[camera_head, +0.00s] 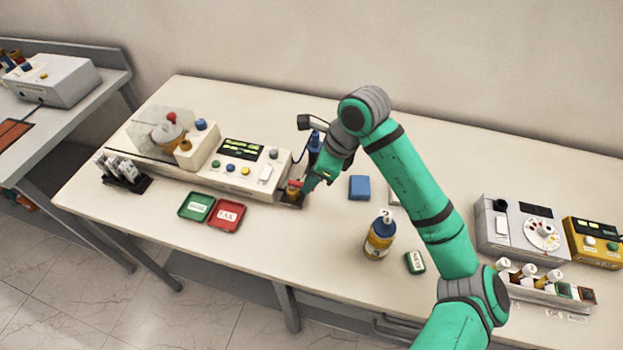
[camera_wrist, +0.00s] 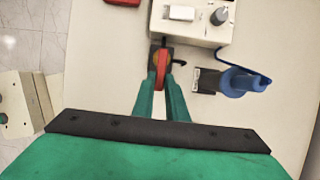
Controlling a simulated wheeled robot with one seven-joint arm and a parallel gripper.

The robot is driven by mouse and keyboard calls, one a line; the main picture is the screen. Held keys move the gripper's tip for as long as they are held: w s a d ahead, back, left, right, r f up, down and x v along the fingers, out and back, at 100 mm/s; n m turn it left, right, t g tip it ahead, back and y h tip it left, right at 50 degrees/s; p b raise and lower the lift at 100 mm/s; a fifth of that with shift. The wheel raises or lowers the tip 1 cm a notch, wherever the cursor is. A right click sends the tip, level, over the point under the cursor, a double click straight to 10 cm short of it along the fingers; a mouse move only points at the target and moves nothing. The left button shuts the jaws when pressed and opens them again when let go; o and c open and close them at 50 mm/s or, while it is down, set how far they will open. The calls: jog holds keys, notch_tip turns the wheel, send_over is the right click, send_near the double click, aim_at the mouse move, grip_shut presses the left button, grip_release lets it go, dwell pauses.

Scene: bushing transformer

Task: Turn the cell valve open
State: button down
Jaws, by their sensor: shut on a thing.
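The cell valve, with a red handle (camera_head: 294,184) on a dark base, stands at the right end of the white test unit (camera_head: 233,170). In the wrist view the red handle (camera_wrist: 161,62) lies between my fingertips and points lengthwise toward me. My gripper (camera_head: 303,188) reaches down to it from the right and is shut on the handle; its fingers (camera_wrist: 161,86) flank it in the wrist view. A small dark hook-shaped part sits just right of the handle there. The valve body is partly hidden by my gripper.
A blue device (camera_wrist: 240,82) with a cable stands close right of the valve. Green (camera_head: 196,207) and red (camera_head: 227,214) trays lie to the left front. The table front near the valve is clear.

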jog(key=shift+a, duration=0.2)
jog(key=s+a+m+t+h, duration=0.3)
jog(key=a+m+h, duration=0.2)
jog(key=m, duration=1.2)
jog(key=shift+a+m+h, duration=0.3)
jog(key=shift+a+m, duration=0.1)
jog(key=shift+a, duration=0.1)
jog(key=shift+r, duration=0.1)
jog(key=c, duration=1.8)
grip_release()
jog(key=shift+o, duration=0.2)
